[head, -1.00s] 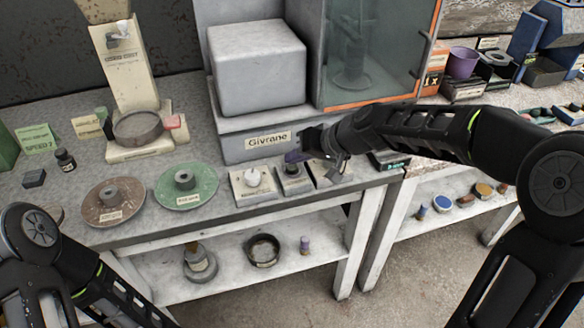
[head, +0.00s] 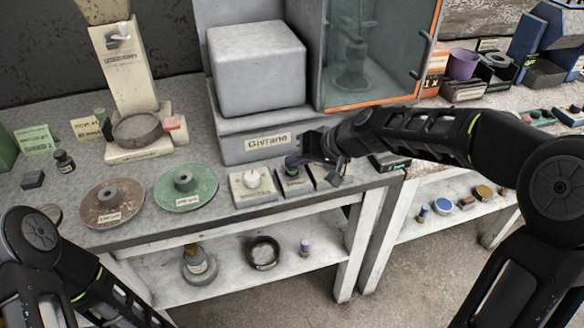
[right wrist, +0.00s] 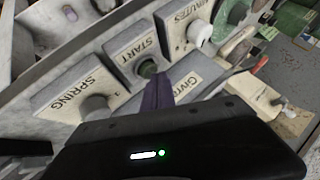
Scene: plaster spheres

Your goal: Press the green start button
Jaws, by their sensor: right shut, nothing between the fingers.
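The green start button (right wrist: 147,68) sits on a grey block labelled START (right wrist: 131,48) in the right wrist view. In the head view the button (head: 292,171) shows as a small dark green spot on the front of the bench. My right gripper (right wrist: 158,90) is shut and empty, its purple fingertips right beside the button. In the head view the right gripper (head: 294,161) is just above and behind the button. I cannot tell whether the tips touch it. My left arm shows at the lower left of the head view, but its gripper is out of the picture.
A block labelled SPRING (right wrist: 78,92) with a grey knob and one labelled MINUTES (right wrist: 182,26) with a white knob (head: 253,179) flank the START block. The Givrane cabinet (head: 230,150) stands close behind. Green (head: 202,187) and brown discs (head: 98,210) lie to the left.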

